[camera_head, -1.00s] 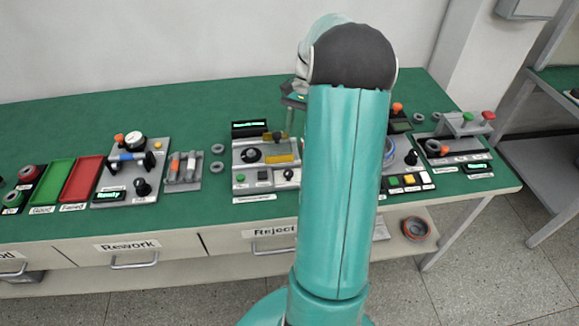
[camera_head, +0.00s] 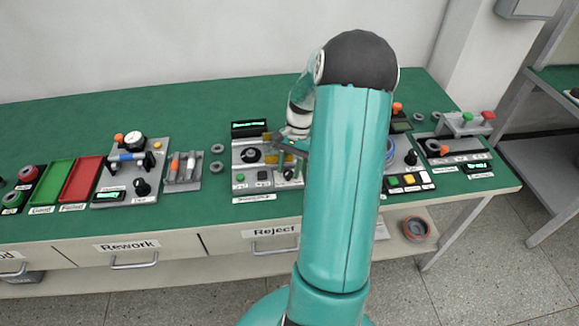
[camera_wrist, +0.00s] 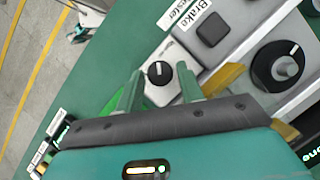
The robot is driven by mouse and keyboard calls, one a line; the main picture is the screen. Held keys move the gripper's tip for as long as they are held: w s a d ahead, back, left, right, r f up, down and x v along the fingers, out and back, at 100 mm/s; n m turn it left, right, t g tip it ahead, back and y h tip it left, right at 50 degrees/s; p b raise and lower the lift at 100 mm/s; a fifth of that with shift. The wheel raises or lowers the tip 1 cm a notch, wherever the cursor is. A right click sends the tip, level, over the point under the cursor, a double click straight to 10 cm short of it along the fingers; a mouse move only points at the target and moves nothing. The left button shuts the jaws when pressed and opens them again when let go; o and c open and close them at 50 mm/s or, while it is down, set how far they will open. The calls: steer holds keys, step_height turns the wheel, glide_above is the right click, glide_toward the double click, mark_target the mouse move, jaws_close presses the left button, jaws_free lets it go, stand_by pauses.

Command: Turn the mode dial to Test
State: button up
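A small black dial (camera_wrist: 158,71) with a white pointer line sits on the grey Brake Tester panel (camera_wrist: 225,75) in the wrist view. Its mode labels cannot be read. My gripper (camera_wrist: 159,74) is open, with one green finger on each side of the dial in the picture. I cannot tell whether the fingers touch it or hover above. In the head view my gripper (camera_head: 290,152) is low over the right part of the same panel (camera_head: 238,170), hiding much of the dial.
A larger black knob (camera_wrist: 278,66), a yellow part (camera_wrist: 226,79) and a dark square button (camera_wrist: 212,30) are close to my gripper. A panel with coloured buttons (camera_head: 409,180) lies to the right. Green table is bare in front of the panel.

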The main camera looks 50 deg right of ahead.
steer(key=shift+c, duration=0.4)
steer(key=c, duration=0.6)
steer(key=shift+w+n, duration=0.1)
steer(key=shift+n, duration=0.3)
steer(key=n+g, duration=0.1)
steer(key=n, duration=0.1)
steer(key=shift+w+n+h, duration=0.1)
steer(key=shift+n+h, duration=0.3)
steer(key=n+g+h, duration=0.1)
steer(key=n, duration=0.3)
steer(key=shift+w+a, duration=0.1)
steer(key=shift+a, duration=0.05)
steer(key=n, duration=0.2)
steer(key=n+g+h, duration=0.1)
steer(key=n, duration=0.2)
steer(key=shift+w+a+r+h, duration=0.1)
steer(key=shift+a+h, duration=0.05)
steer(key=shift+h, duration=0.15)
steer(key=shift+a+n+h, duration=0.1)
steer(key=shift+n+h, duration=0.6)
steer(key=shift+n, duration=1)
